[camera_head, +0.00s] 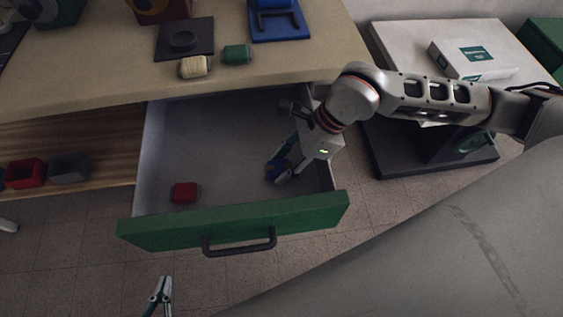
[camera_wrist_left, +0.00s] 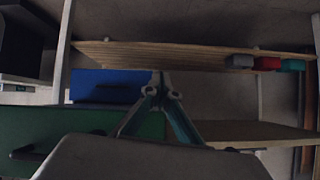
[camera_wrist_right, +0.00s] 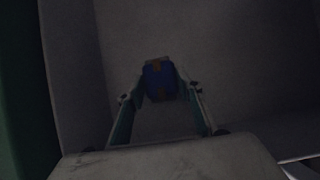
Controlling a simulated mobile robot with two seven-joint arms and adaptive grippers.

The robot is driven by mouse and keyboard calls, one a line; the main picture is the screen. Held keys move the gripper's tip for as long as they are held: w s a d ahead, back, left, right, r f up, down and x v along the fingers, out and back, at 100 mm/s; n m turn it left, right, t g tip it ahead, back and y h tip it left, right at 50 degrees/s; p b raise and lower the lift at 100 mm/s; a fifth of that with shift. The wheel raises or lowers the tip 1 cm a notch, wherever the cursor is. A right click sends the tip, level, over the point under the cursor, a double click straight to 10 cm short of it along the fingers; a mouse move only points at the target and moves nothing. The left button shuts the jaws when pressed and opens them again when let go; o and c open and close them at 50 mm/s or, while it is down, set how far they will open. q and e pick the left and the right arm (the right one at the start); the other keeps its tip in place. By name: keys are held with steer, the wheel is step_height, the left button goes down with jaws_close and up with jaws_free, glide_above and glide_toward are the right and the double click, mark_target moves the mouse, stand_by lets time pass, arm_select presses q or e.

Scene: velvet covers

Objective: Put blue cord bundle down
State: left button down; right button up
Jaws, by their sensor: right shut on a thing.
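The blue cord bundle (camera_head: 271,171) is inside the open drawer, towards its right side. My right gripper (camera_head: 279,172) reaches down into the drawer and is shut on it. In the right wrist view the blue bundle (camera_wrist_right: 159,78), with an orange-brown band, sits between the two fingertips. It is low over the drawer floor; I cannot tell whether it touches. My left gripper (camera_head: 164,283) is in front of the drawer at the bottom of the head view, empty, with its fingertips together; they also meet in the left wrist view (camera_wrist_left: 162,80).
The open drawer (camera_head: 232,229) has a green front with a dark handle. A red bundle (camera_head: 184,193) lies at its front left. Cream (camera_head: 194,67) and green (camera_head: 236,54) bundles lie on the tabletop (camera_head: 110,70) above. Red (camera_head: 25,173) and grey (camera_head: 70,168) bins sit on a shelf at left.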

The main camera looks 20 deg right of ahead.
steer(key=shift+f, duration=0.55)
steer(key=shift+r, duration=0.15)
steer(key=o, duration=0.9)
arm_select(q)
steer(key=shift+w+d+r, duration=0.1)
steer(key=shift+w+r, duration=0.1)
steer(key=shift+r, duration=0.05)
arm_select(e)
steer(key=shift+d+r, duration=0.15)
steer(key=shift+r, duration=0.1)
arm_select(q)
steer(key=s+p, duration=0.1)
steer(key=p, duration=0.1)
steer(key=shift+a+f+p, duration=0.15)
steer(key=shift+a+p, duration=0.15)
steer(key=shift+a, duration=0.1)
arm_select(e)
steer(key=v, duration=1.1)
steer(key=shift+r, duration=0.25)
